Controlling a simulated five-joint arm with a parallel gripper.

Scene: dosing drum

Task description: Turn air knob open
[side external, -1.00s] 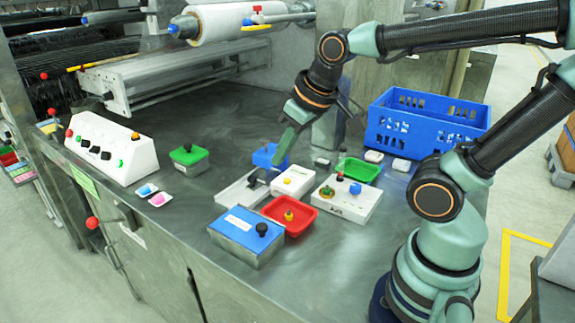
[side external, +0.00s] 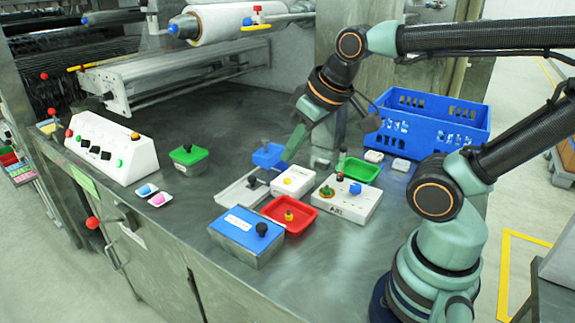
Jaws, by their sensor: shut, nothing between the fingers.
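My gripper (side external: 292,150) is shut and empty, pointing down over the cluster of small units in the middle of the steel table. Its green tip is in front of the right edge of a small blue box with a dark knob (side external: 265,143); whether they touch I cannot tell. A white box (side external: 350,206) right of the tip carries a blue knob (side external: 355,187), a red-and-dark knob (side external: 340,177) and a greenish knob (side external: 327,191). Its small label is not clearly readable, so I cannot tell which knob is the air knob.
A white box with a yellow button (side external: 295,182), a red tray (side external: 289,217), a blue-lidded box (side external: 240,233) and a green tray (side external: 362,168) crowd the area. A blue crate (side external: 427,122) stands behind.

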